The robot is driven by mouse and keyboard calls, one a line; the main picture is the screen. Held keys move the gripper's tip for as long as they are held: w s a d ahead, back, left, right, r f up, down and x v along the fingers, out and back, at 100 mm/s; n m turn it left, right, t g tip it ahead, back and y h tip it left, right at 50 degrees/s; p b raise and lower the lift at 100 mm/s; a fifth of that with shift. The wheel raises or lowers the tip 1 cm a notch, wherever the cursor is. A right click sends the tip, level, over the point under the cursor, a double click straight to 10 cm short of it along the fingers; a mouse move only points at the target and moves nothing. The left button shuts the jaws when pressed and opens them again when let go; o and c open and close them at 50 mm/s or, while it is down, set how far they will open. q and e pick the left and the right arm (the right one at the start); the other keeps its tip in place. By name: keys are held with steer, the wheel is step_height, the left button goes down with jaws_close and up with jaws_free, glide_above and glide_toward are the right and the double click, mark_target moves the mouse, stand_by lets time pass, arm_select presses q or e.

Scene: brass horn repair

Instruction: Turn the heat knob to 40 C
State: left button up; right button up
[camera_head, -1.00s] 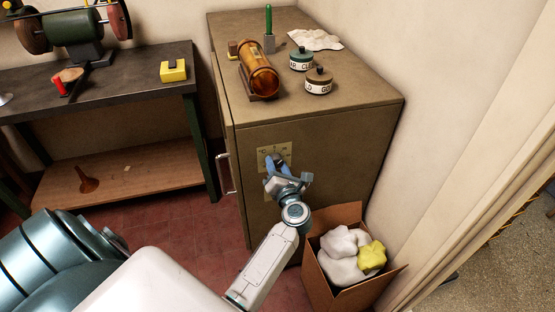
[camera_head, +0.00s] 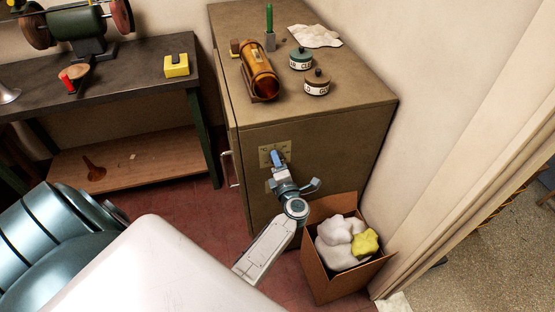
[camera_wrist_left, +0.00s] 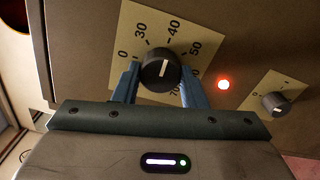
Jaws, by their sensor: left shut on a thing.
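The heat knob (camera_wrist_left: 160,71) is black with a white pointer line, on a cream dial plate (camera_wrist_left: 133,22) marked 30, 40 and 50 among other numbers. Its pointer line faces roughly up, near the 40 side; I cannot read the exact setting. My left gripper (camera_wrist_left: 162,82) is shut on the knob, one blue finger on each side. In the head view the left gripper (camera_head: 276,158) meets the dial plate (camera_head: 265,151) on the brown cabinet's front and hides the knob. My right gripper is not in view.
A smaller knob (camera_wrist_left: 275,103) and a lit red lamp (camera_wrist_left: 223,84) sit beside the dial. The cabinet (camera_head: 355,130) carries jars and an amber cylinder (camera_head: 260,76). A cardboard box (camera_head: 318,277) with rags stands close to my left arm. A workbench (camera_head: 125,90) is at left.

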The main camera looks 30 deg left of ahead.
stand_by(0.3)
arm_select(q)
steer(key=o, duration=1)
steer(key=shift+s, duration=0.1)
steer(key=v, duration=1)
steer(key=shift+s+d, duration=0.15)
steer(key=shift+d, duration=0.1)
